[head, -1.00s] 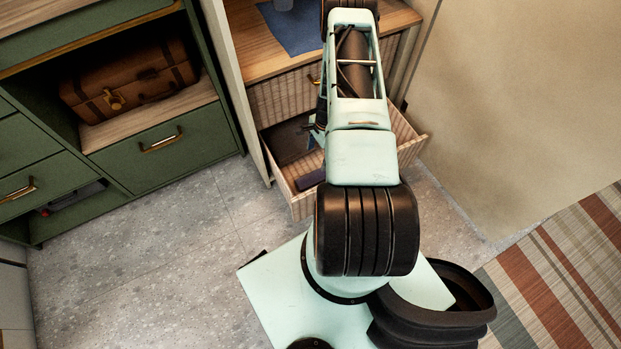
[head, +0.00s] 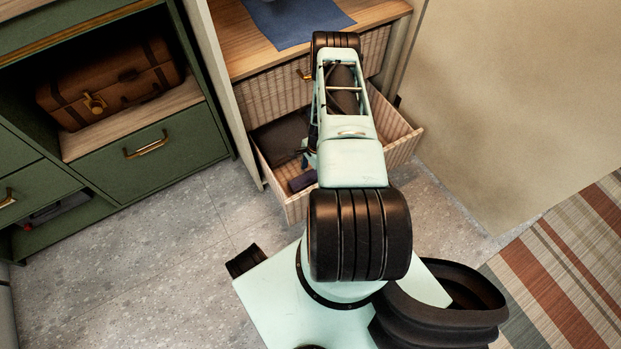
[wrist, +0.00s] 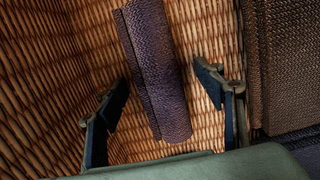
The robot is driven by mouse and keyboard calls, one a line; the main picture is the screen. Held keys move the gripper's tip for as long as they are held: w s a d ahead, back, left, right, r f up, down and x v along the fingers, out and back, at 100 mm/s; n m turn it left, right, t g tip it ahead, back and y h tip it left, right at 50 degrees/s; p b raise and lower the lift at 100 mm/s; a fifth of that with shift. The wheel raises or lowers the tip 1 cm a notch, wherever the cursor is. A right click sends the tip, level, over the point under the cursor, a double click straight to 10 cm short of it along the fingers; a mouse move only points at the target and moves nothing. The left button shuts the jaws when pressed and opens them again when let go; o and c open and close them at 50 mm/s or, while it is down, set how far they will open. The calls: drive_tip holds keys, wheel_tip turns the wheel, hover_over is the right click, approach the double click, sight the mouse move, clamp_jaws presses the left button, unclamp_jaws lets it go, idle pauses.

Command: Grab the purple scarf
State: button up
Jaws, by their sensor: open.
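The purple scarf (wrist: 157,70) is a rolled, woven bundle lying on the floor of the open wicker drawer (head: 295,207). In the wrist view it runs from the top edge down to between the fingers of my gripper (wrist: 165,100). The fingers are open, one on each side of the roll, and neither touches it visibly. In the head view a small part of the scarf (head: 302,181) shows beside my arm, which hides the rest. My gripper (head: 306,158) is partly hidden there, low over the drawer.
A dark brown textured item (head: 281,138) lies in the same drawer, also at the right of the wrist view (wrist: 292,60). The drawer's wicker walls stand close around. A green cabinet with a brown suitcase (head: 110,82) is at left. A blue cloth (head: 295,18) lies on the wooden top.

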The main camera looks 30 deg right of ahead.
drive_tip(key=shift+f, duration=0.35)
drive_tip(key=c, duration=1.3)
drive_tip(key=shift+r, duration=0.15)
